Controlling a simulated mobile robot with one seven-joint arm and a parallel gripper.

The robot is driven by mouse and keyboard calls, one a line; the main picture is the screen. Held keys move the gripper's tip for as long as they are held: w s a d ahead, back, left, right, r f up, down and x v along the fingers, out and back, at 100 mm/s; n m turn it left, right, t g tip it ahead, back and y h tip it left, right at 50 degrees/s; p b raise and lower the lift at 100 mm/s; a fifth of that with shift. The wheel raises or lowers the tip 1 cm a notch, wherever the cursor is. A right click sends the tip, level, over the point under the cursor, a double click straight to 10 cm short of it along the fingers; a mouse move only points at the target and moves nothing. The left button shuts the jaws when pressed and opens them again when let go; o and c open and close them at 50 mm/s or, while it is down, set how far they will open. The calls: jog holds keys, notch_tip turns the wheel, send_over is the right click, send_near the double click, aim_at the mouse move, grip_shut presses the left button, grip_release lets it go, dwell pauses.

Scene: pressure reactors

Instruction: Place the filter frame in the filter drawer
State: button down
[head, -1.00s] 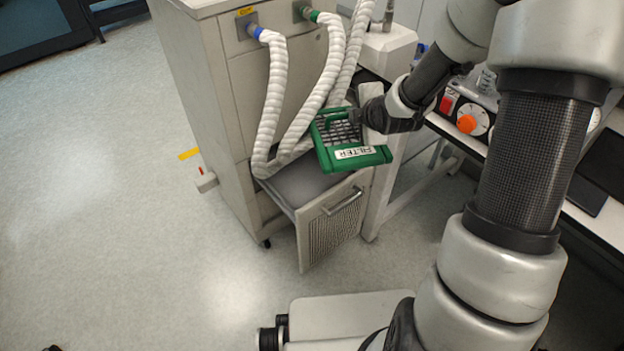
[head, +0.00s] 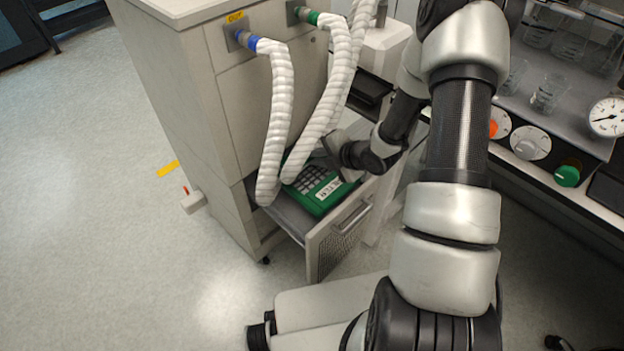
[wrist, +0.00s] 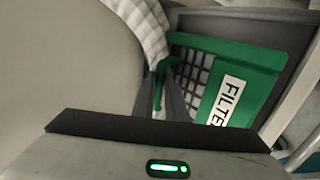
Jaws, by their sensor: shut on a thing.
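The green filter frame (head: 317,199), with a dark grid and a white label, is in the opening of the pulled-out filter drawer (head: 324,241). In the wrist view the frame (wrist: 233,58) lies beside the grey drawer wall (wrist: 297,48), its FILTER label facing up. In the wrist view my gripper (wrist: 162,100) is shut on the frame's green handle. I cannot tell whether the frame touches the drawer floor.
White corrugated hoses (head: 281,110) hang from the cabinet (head: 183,100) over the drawer, close to the frame and gripper. A bench with knobs, a gauge (head: 606,117) and glassware stands at right.

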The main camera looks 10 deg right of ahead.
aim_at(319, 172)
jog(key=shift+f+b, duration=0.65)
jog(key=shift+f, duration=2.65)
jog(key=shift+f, duration=0.1)
jog(key=c, duration=1.8)
grip_release()
jog(key=shift+s+d+r, duration=0.1)
jog(key=shift+d+r, duration=0.05)
jog(key=shift+r, duration=0.15)
jog(key=p+v, duration=0.2)
jog(key=v, duration=0.9)
jog(key=shift+s+r, duration=0.1)
jog(key=shift+s, duration=0.15)
